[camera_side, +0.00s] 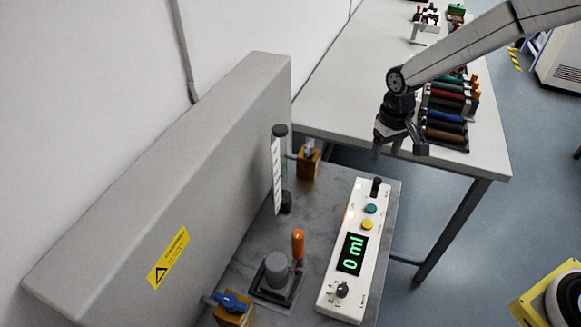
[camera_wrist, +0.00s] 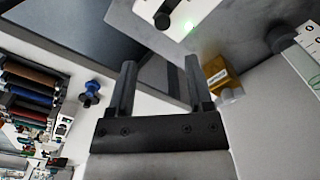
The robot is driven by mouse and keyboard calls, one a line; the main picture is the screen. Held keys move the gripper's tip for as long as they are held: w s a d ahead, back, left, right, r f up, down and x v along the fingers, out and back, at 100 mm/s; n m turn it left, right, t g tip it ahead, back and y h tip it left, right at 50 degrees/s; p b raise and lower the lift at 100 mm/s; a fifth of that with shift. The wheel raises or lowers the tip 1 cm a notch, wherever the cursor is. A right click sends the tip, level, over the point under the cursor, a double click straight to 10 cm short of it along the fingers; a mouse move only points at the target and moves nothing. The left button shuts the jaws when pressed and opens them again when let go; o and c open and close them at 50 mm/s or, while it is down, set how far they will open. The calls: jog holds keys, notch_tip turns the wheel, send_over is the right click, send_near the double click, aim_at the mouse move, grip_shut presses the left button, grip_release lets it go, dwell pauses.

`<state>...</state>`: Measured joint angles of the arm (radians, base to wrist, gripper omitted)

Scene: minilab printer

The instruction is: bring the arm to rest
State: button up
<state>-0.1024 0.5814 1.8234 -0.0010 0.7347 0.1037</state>
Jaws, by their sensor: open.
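My gripper (camera_side: 388,158) hangs from my arm in the side view, pointing down above the far end of the white control panel (camera_side: 337,284). In the wrist view my gripper (camera_wrist: 156,82) shows two dark fingers spread apart with nothing between them. It is open, empty and clear of the panel.
A white table (camera_side: 340,80) with a rack of coloured cylinders (camera_side: 447,110) stands behind my gripper. A grey housing (camera_side: 170,190) rises at left.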

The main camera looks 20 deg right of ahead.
jog(key=shift+s, duration=0.1)
jog(key=s+d+r+t, duration=0.1)
jog(key=s+d, duration=0.1)
jog(key=s, duration=0.6)
jog(key=s+d+r+t, duration=0.1)
jog(key=s+d+r, duration=0.1)
jog(key=s, duration=0.6)
jog(key=shift+s+d+r+t, duration=0.25)
jog(key=shift+d+r+t, duration=0.05)
jog(key=shift+c, duration=0.2)
dwell(1.4)
